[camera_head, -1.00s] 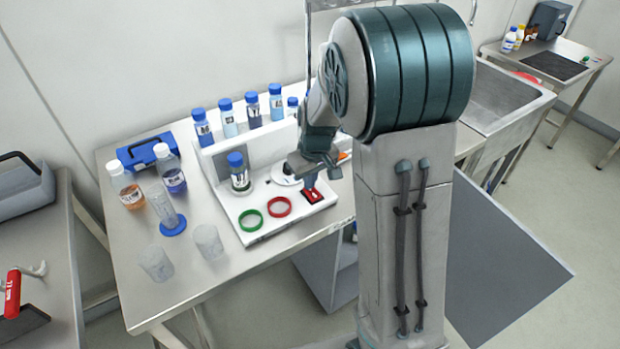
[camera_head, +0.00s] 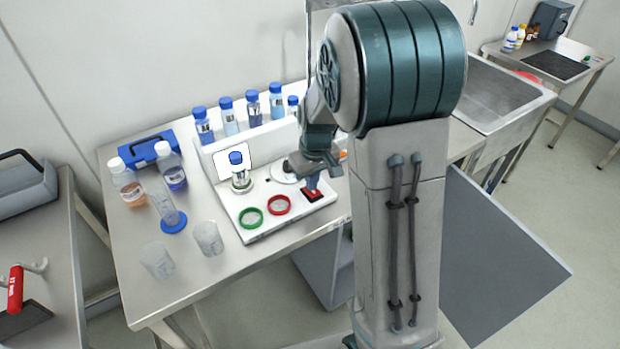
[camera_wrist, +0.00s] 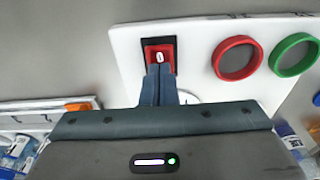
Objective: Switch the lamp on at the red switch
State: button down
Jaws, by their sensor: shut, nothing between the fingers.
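The red switch (camera_head: 313,196) sits in a black frame at the right end of the white board (camera_head: 262,236). In the wrist view the red switch (camera_wrist: 153,51) shows a white mark. My gripper (camera_head: 312,186) points down over it, fingers shut and empty. In the wrist view my gripper's fingertips (camera_wrist: 159,68) overlap the lower part of the switch; they seem to touch it. A lit white panel (camera_head: 224,166) glows behind a blue-capped vial (camera_head: 240,178) on the board.
A green ring (camera_head: 251,218) and a red ring (camera_head: 276,205) lie left of the switch. Several blue-capped bottles stand on the ledge behind. Two beakers (camera_head: 208,239), a cylinder (camera_head: 170,212) and bottles stand on the left of the table. A sink (camera_head: 510,95) is at the right.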

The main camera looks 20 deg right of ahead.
jog(key=shift+s, duration=0.1)
notch_tip(320, 180, up, 14)
jog(key=w+p, duration=0.1)
jog(key=w, duration=0.1)
jog(key=shift+a+p, duration=0.25)
jog(key=shift+p, duration=0.05)
dwell(0.6)
jog(key=s+a+m+t, duration=0.1)
jog(key=s+m+t, duration=0.1)
jog(key=s, duration=2)
jog(key=shift+s+a+m, duration=0.15)
jog(key=shift+a+m, duration=0.05)
jog(key=shift+m, duration=0.4)
